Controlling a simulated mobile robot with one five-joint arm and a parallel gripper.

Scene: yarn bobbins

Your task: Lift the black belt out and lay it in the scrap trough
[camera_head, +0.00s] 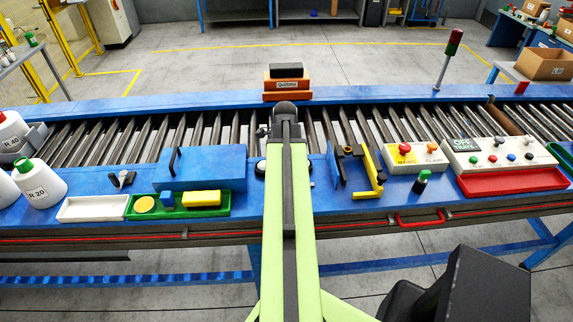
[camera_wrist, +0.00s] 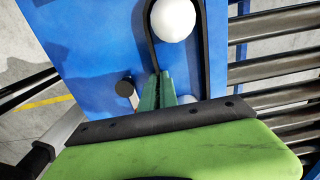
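In the wrist view the black belt (camera_wrist: 149,42) loops around a white round pulley (camera_wrist: 173,19) on a blue plate. My gripper (camera_wrist: 158,75) has its green fingers close together at the belt's left strand, which bends in to the fingertips and runs between them. The belt's lower part is hidden behind my gripper. In the head view my light green arm reaches over the bench's middle and hides the belt and fingertips. A red tray (camera_head: 512,182) lies at the right; I cannot tell whether it is the scrap trough.
A blue cover with a handle (camera_head: 205,169), a white tray (camera_head: 92,208) and a green tray (camera_head: 178,213) holding yellow pieces stand left. A yellow bracket (camera_head: 370,172) and a control box (camera_head: 414,157) stand right. Rollers run behind. A black knob (camera_wrist: 125,87) is near my fingers.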

